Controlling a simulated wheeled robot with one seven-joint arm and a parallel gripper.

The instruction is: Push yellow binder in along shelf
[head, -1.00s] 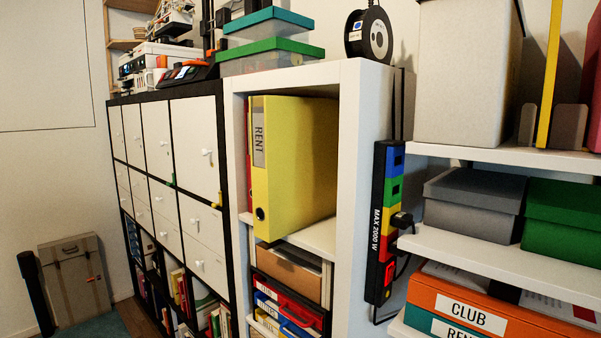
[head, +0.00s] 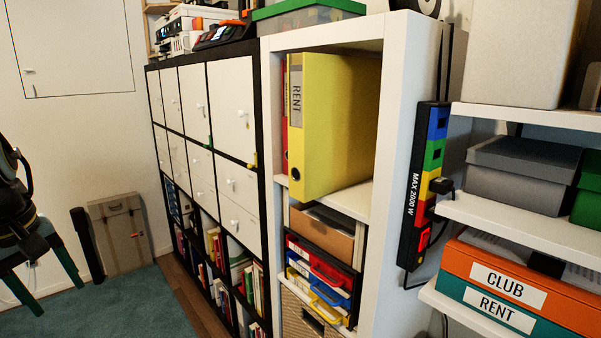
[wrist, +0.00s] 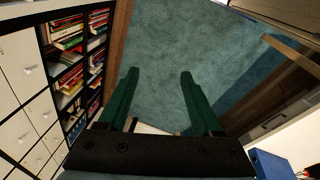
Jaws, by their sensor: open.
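The yellow binder (head: 335,125) stands upright in the top compartment of the white shelf (head: 388,120). Its spine, with a RENT label and a finger hole, faces out at the left side of the compartment and stands forward of a red binder (head: 284,105) beside it. The rest of the compartment to its right is empty. My gripper (head: 58,298) shows at the far left of the head view, well away from the binder. In the wrist view its green fingers (wrist: 160,74) are spread apart with nothing between them, above the teal floor. The binder is not in the wrist view.
Below the binder are a brown box (head: 322,237) and colored trays (head: 318,280). A power strip (head: 427,185) is on the white shelf's right side. A dark cabinet (head: 264,130) with white doors adjoins on the left. The teal carpet (head: 130,310) has free room.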

